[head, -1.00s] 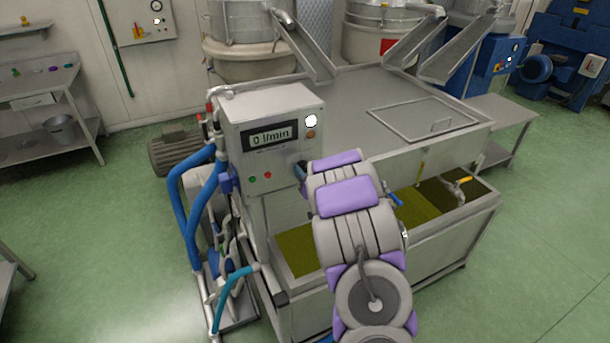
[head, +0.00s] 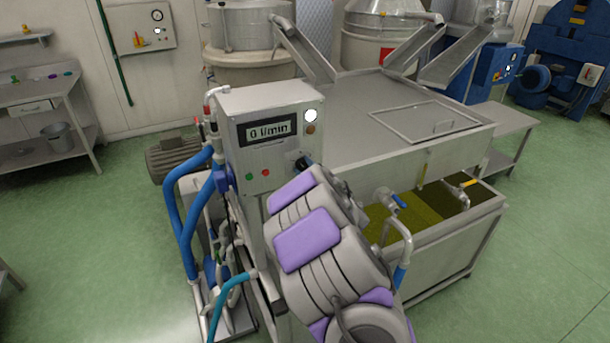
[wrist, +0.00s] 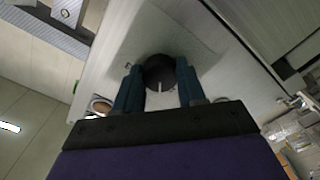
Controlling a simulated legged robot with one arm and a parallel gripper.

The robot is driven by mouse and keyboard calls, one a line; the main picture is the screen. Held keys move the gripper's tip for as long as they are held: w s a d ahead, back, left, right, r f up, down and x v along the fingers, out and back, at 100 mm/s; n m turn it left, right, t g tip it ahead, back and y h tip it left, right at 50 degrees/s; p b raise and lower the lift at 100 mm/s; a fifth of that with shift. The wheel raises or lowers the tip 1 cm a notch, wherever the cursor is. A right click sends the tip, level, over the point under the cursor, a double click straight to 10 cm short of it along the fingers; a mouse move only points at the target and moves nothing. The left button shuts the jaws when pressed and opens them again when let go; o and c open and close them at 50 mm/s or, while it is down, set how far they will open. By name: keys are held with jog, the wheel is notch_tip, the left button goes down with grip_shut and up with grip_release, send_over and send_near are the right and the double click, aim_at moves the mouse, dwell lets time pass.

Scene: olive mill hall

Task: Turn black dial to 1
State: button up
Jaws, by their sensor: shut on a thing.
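The black dial (wrist: 158,72) sits on the pale front panel of the control box, with a white pointer line toward the bottom of the wrist view. My gripper (wrist: 158,84) is shut on it, one dark teal finger on each side. In the head view my gripper (head: 304,161) is at the lower right of the box (head: 270,100), and the dial is mostly hidden there. The display (head: 268,132) reads 0 l/min. I cannot read any numbers around the dial.
A round white gauge or lamp (head: 311,116) and an orange-brown button (head: 310,129) are above my gripper. Green and red buttons (head: 265,173) are to its left. Blue hoses (head: 178,215) run down the left side. The oil tank (head: 450,245) with taps stands at right.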

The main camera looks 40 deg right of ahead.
jog(key=n+b, duration=0.1)
jog(key=n, duration=0.1)
jog(key=n+b, duration=0.2)
jog(key=shift+s+f+n, duration=0.1)
jog(key=shift+f+n, duration=0.25)
jog(key=shift+n, duration=0.35)
jog(key=o, duration=1.1)
jog(key=shift+r, duration=0.2)
jog(key=shift+c, duration=0.2)
